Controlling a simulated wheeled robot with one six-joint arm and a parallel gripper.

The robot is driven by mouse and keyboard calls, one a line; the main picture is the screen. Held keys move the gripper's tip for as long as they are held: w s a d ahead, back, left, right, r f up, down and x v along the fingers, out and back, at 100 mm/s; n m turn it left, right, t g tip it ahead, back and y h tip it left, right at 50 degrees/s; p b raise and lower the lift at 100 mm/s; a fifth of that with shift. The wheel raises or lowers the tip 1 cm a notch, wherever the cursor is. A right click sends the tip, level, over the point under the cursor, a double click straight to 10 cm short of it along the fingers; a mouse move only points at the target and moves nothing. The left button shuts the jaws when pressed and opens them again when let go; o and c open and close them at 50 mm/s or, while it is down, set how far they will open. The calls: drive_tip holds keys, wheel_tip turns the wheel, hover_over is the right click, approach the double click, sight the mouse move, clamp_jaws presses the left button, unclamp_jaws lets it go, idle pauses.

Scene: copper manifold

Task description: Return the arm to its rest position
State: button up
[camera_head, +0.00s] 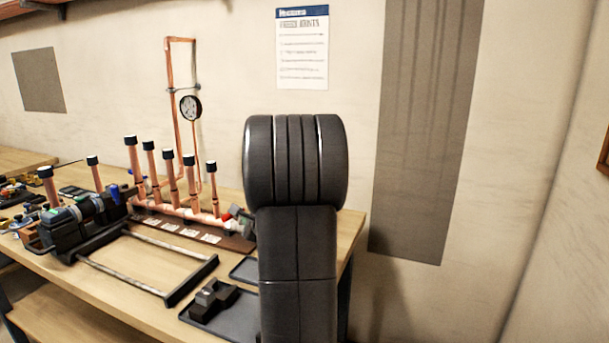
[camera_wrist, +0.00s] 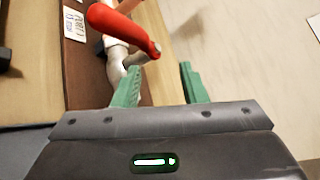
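My gripper (camera_wrist: 160,72) shows in the wrist view with two green fingers spread apart and nothing between them. It is open. A red valve handle (camera_wrist: 122,27) and a grey metal valve body (camera_wrist: 114,58) lie just beyond the left finger; I cannot tell whether that finger touches them. In the head view my black arm stands upright in front of the bench's right end and hides my gripper. The copper manifold (camera_head: 180,210), with several black-capped risers, stands on the bench left of my arm.
The wooden bench (camera_head: 125,290) holds a black frame with metal rails (camera_head: 150,237), a dark tray (camera_head: 240,322) with a black block (camera_head: 212,297), and tools at left. A pressure gauge (camera_head: 190,107) sits on tall copper piping.

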drive_tip(key=shift+w+d+r+n+g+y+p, duration=0.25)
drive_tip(key=shift+n+g+y+p, duration=0.35)
drive_tip(key=shift+p, duration=0.95)
drive_tip(key=shift+f+y+p, duration=0.2)
drive_tip(key=shift+y+p, duration=0.3)
drive_tip(key=shift+p, duration=0.05)
